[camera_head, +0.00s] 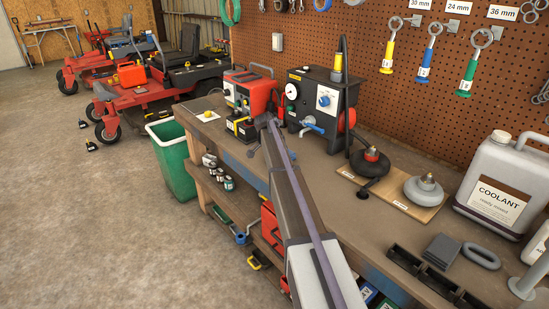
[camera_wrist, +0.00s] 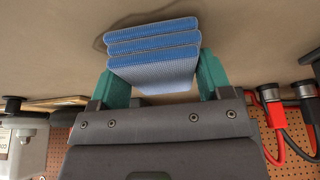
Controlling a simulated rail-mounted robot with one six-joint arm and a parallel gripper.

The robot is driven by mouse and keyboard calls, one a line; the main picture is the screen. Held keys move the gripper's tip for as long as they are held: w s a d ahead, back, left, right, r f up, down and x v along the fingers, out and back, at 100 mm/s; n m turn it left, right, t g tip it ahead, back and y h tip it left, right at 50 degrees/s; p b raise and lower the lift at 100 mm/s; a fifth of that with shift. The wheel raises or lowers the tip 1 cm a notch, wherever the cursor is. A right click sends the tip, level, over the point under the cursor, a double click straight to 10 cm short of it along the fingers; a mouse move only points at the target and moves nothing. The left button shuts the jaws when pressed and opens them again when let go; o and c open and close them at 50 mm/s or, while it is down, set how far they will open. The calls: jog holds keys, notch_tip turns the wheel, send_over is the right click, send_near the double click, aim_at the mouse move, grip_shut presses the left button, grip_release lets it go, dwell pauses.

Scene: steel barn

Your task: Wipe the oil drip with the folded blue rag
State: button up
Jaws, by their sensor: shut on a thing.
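The folded blue rag (camera_wrist: 153,45) shows in the wrist view as a stack of blue layers with a paler near face. My gripper (camera_wrist: 153,77) is shut on it, with one teal finger at each side. The oil drip (camera_wrist: 101,41) is a thin dark brown patch on the tan bench surface, showing at the rag's left and far edges. The rag covers the rest of it. I cannot tell whether the rag touches the surface. In the head view my arm reaches over the workbench (camera_head: 226,139), and the rag and drip are hidden.
A red box (camera_head: 247,88) and a black unit with a gauge (camera_head: 318,103) stand at the bench's back. Right of my arm are a wooden board (camera_head: 409,204) with two round pieces, a black tray (camera_head: 437,283) and a coolant jug (camera_head: 500,180). A green bin (camera_head: 172,160) stands left.

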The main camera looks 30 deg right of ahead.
jog(key=shift+w+d, duration=0.25)
jog(key=shift+d, duration=0.45)
jog(key=shift+s+a, duration=0.3)
jog(key=shift+a, duration=0.55)
jog(key=shift+s+a, duration=0.25)
jog(key=shift+a, duration=0.7)
jog(key=shift+s+a, duration=0.25)
jog(key=shift+a, duration=0.75)
jog(key=shift+s+a, duration=0.25)
jog(key=shift+a, duration=0.7)
notch_tip(320, 180, up, 4)
jog(key=p, duration=0.4)
jog(key=shift+a+r, duration=0.1)
jog(key=shift+a, duration=0.05)
notch_tip(320, 180, up, 4)
jog(key=p, duration=0.3)
jog(key=shift+f, duration=0.25)
jog(key=f+b, duration=0.1)
jog(key=f, duration=0.1)
jog(key=s+f+b, duration=0.1)
jog(key=f+b, duration=0.3)
jog(key=shift+s+d, duration=0.25)
jog(key=shift+s, duration=0.15)
jog(key=shift+f+b, duration=1.15)
jog(key=shift+b, duration=0.25)
